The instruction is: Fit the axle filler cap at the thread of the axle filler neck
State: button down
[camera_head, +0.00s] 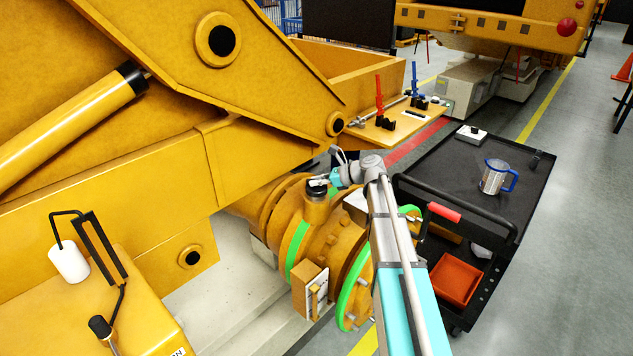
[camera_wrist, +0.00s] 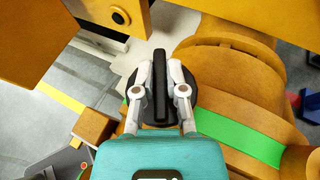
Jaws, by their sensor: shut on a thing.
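The axle filler cap (camera_wrist: 160,88) is black and round with a raised bar across its top. In the wrist view my gripper (camera_wrist: 160,92) has its two fingers closed on either side of the bar. In the head view my gripper (camera_head: 328,181) is small, over the yellow axle. The dark cap (camera_head: 316,187) sits at the top of the yellow axle filler neck (camera_head: 316,208). The cap appears level and over the neck's mouth. The thread is hidden, so I cannot tell how far the cap is engaged.
The yellow axle housing (camera_head: 325,245) has green bands and a small box (camera_head: 311,291) on its front. A black cart (camera_head: 440,185) to the right carries a measuring jug (camera_head: 493,178) and a red tray (camera_head: 455,279). A yellow machine arm (camera_head: 210,60) overhangs the left.

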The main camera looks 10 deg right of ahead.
jog(key=shift+f+b, duration=0.65)
jog(key=shift+f, duration=0.1)
jog(key=c, duration=0.6)
grip_release()
jog(key=shift+r, duration=0.2)
